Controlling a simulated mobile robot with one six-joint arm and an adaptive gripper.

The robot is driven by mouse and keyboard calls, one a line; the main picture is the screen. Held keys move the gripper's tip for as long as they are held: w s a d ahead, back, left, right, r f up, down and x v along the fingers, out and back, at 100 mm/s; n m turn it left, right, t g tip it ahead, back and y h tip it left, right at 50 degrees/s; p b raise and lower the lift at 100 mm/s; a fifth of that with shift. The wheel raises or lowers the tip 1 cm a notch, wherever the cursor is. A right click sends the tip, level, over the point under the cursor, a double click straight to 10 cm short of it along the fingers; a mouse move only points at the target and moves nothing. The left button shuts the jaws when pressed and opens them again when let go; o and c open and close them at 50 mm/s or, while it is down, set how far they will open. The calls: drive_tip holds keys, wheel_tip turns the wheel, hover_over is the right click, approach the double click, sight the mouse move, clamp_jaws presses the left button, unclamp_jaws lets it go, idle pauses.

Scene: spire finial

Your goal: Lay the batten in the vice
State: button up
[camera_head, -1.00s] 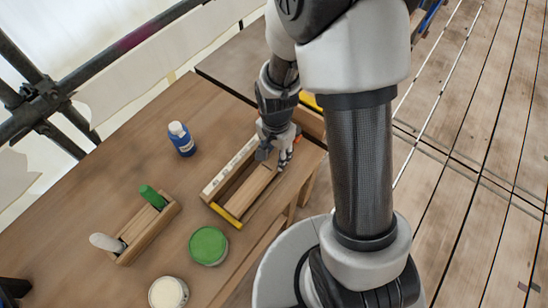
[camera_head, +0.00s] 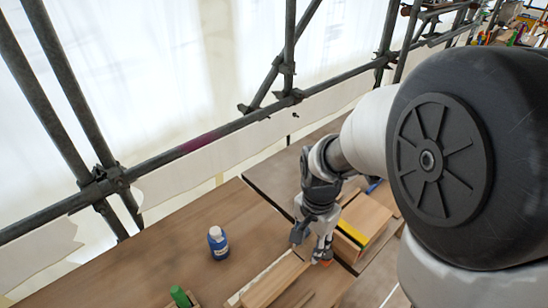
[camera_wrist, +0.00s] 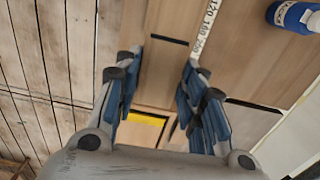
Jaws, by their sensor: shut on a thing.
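My gripper (camera_head: 312,247) is low over the bench, its fingers on either side of a pale wooden batten (camera_wrist: 160,75) in the wrist view. The batten also shows in the head view (camera_head: 277,281), reaching from the fingers toward the lower left. It lies along a trough with a white numbered scale (camera_wrist: 205,25); whether it is lifted clear I cannot tell. Beyond the fingers is a wooden block (camera_head: 367,215) with a yellow strip along its near edge, also seen in the wrist view (camera_wrist: 147,118). I cannot tell for sure whether this is the vice.
A blue bottle (camera_head: 218,243) with a white cap stands left of my gripper on the bench (camera_head: 140,272). A green handle (camera_head: 181,297) shows at the bottom edge. Scaffold tubes (camera_head: 230,128) and white sheeting run behind the bench. The bench between bottle and scaffold is clear.

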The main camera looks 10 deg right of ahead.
drive_tip(key=w+d+f+n, duration=0.1)
drive_tip(key=w+f+n, duration=0.3)
drive_tip(key=n, duration=0.6)
drive_tip(key=shift+w+f+n, duration=0.3)
drive_tip(key=shift+w+f, duration=0.05)
drive_tip(key=shift+w, duration=0.2)
